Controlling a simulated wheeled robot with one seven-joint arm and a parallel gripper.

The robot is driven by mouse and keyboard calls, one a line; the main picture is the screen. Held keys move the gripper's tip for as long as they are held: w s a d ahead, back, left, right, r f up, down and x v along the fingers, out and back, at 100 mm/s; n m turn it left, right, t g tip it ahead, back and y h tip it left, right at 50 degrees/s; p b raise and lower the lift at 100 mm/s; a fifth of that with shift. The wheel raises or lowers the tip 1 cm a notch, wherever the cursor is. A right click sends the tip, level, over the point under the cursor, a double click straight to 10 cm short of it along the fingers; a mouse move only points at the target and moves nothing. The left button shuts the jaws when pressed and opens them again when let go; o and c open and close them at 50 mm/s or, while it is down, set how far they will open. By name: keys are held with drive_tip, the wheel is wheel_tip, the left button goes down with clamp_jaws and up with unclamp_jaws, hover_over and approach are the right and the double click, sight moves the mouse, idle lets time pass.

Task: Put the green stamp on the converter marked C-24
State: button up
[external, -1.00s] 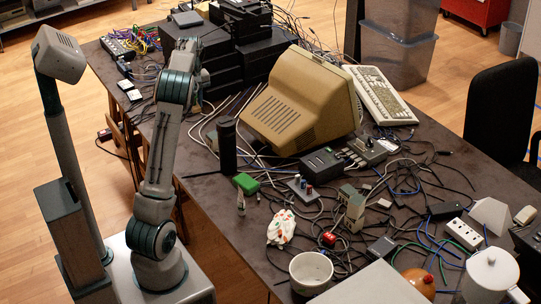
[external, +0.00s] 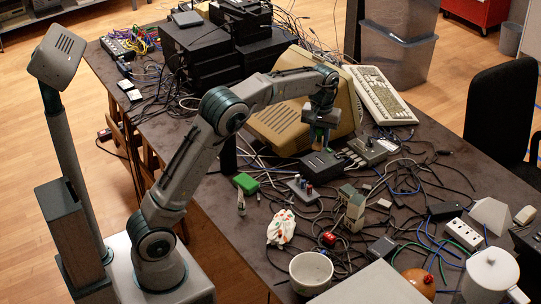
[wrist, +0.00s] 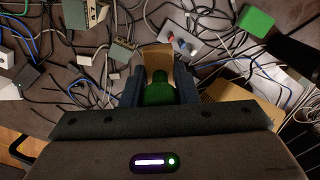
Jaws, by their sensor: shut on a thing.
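My gripper (external: 321,130) is shut on the green stamp, which has a dark green handle (wrist: 160,92) and a tan block (wrist: 157,60) between the fingers. It holds the stamp above the table, in front of the beige monitor. In the external view a dark box (external: 324,164) is below the gripper and a grey box (external: 368,150) is to its right. Greenish-grey boxes (external: 350,206) stand nearer the camera. In the wrist view, two such boxes show at the upper left (wrist: 82,12); their small labels are not clearly readable. I cannot tell which box is C-24.
The beige monitor (external: 285,122) stands close behind my gripper, with a keyboard (external: 379,97) to its right. Loose cables cover much of the table. A small board with coloured knobs (external: 304,190), a green block (external: 246,183) and a white bowl (external: 311,272) are in front.

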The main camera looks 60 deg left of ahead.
drive_tip(key=s+d+m, duration=0.2)
drive_tip(key=s+d, duration=0.1)
drive_tip(key=d, duration=0.9)
drive_tip(key=s+d+m, duration=0.2)
drive_tip(key=d+m, duration=0.1)
drive_tip(key=d, duration=0.9)
drive_tip(key=s+d+m, duration=0.2)
drive_tip(key=s+d, duration=0.1)
drive_tip(key=d, duration=0.9)
drive_tip(key=p, duration=0.2)
hover_over(376, 251)
wheel_tip(376, 251, down, 18)
drive_tip(key=shift+r, duration=0.25)
drive_tip(key=shift+f+p, duration=0.4)
drive_tip(key=shift+f, duration=1.65)
drive_tip(key=shift+f, duration=0.25)
drive_tip(key=o, duration=1)
drive_tip(key=shift+r, duration=0.1)
